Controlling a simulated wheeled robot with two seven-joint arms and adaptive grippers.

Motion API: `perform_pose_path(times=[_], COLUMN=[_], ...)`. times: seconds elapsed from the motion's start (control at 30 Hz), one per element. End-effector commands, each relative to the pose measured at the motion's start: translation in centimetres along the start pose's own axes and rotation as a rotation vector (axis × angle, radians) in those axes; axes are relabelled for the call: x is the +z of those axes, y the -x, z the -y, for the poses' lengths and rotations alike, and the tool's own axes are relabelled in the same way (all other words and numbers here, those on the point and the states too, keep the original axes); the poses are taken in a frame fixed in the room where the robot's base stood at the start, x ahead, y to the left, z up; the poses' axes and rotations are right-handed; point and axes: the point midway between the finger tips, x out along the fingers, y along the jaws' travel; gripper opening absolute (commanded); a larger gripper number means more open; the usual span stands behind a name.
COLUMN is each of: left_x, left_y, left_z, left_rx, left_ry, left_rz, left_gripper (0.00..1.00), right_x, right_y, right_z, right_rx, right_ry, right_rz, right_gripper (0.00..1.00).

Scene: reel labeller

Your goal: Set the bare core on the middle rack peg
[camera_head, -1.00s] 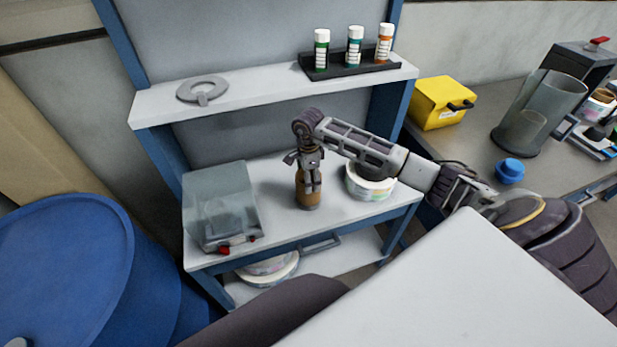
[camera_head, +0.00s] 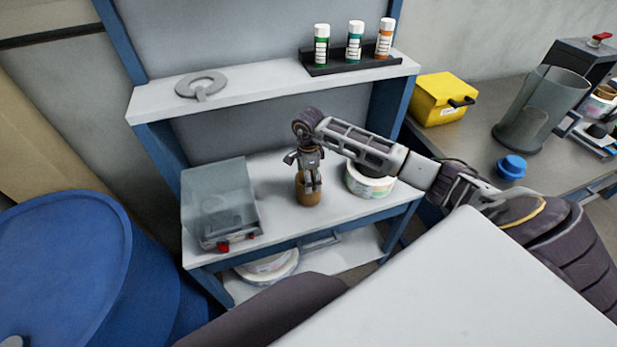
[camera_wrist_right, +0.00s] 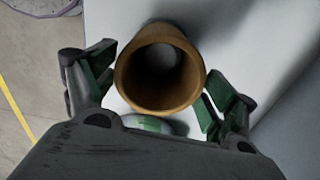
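The bare core is a short brown tube (camera_head: 308,194) on the rack's middle shelf (camera_head: 270,215), at its centre. In the right wrist view it shows end-on as an open brown ring (camera_wrist_right: 160,101). My right gripper (camera_head: 311,185) points down at the core's upper part. Its green-padded fingers (camera_wrist_right: 158,90) stand on either side of the core, close to its rim. I cannot tell whether the pads touch it. No separate peg can be made out; what is under the core is hidden. My left gripper is not in view.
White reels (camera_head: 369,185) lie right of the core. A clear bin (camera_head: 215,200) stands to its left. A blue barrel (camera_head: 65,265) stands at left.

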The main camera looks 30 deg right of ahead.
Motion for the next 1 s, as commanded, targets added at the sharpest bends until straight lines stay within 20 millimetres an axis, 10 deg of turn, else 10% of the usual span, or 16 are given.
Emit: perform_pose_path(times=[1.0], left_x=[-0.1], left_y=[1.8], left_z=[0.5], left_rx=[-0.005], left_ry=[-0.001], left_rz=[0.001], left_gripper=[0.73], right_x=[0.0], right_y=[2.3], right_z=[0.0], right_rx=[0.0], right_ry=[0.0], right_rz=[0.001], right_gripper=[1.0])
